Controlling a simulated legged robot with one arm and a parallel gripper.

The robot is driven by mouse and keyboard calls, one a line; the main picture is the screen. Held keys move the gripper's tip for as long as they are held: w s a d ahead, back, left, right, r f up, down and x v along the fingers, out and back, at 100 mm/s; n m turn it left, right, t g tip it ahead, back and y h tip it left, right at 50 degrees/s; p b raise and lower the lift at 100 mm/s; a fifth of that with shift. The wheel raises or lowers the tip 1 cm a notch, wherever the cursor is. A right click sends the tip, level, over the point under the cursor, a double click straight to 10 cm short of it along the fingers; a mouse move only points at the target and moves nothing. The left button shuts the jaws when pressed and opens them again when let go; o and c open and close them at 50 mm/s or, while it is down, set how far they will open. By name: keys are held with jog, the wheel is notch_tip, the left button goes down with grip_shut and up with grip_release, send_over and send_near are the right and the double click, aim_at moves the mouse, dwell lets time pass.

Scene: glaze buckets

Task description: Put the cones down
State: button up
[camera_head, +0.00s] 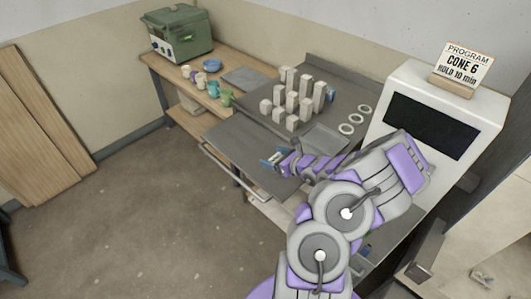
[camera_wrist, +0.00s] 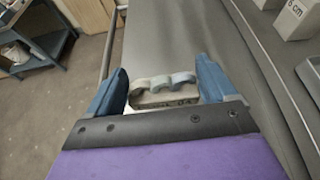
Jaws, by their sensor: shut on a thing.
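A small grey holder (camera_wrist: 166,99) with three curved cones (camera_wrist: 165,81) on it sits between the blue fingers of my gripper (camera_wrist: 160,88) in the wrist view. The cones look bent over, in pale and bluish tones. Lettering on the holder's near face is too small to read surely. My gripper is shut on this cone set. In the head view my gripper (camera_head: 273,160) is over the front part of the grey worktop (camera_head: 238,138). The cones are too small to make out there. I cannot tell whether the holder touches the worktop.
Several pale blocks (camera_head: 292,103) stand on the worktop behind my gripper, with a shallow grey tray (camera_head: 325,138) and white rings (camera_head: 351,124) to their right. A white kiln-like box (camera_head: 436,115) bears a "CONE 6" sign (camera_head: 463,68). Coloured cups (camera_head: 213,88) stand left.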

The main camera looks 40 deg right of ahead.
send_over(266, 156)
jog(key=s, duration=0.1)
jog(key=shift+s+d+f+b, duration=0.2)
jog(key=shift+f+b, duration=0.15)
jog(key=shift+f, duration=0.25)
jog(key=shift+w+d, duration=0.25)
jog(key=shift+w, duration=0.35)
jog(key=f, duration=0.1)
jog(key=a+f+b, duration=0.1)
jog(key=f, duration=0.1)
jog(key=shift+f, duration=0.15)
jog(key=shift+d, duration=0.15)
jog(key=shift+d, duration=0.15)
jog(key=o, duration=0.9)
jog(key=shift+d+f, duration=0.1)
jog(key=shift+c, duration=0.2)
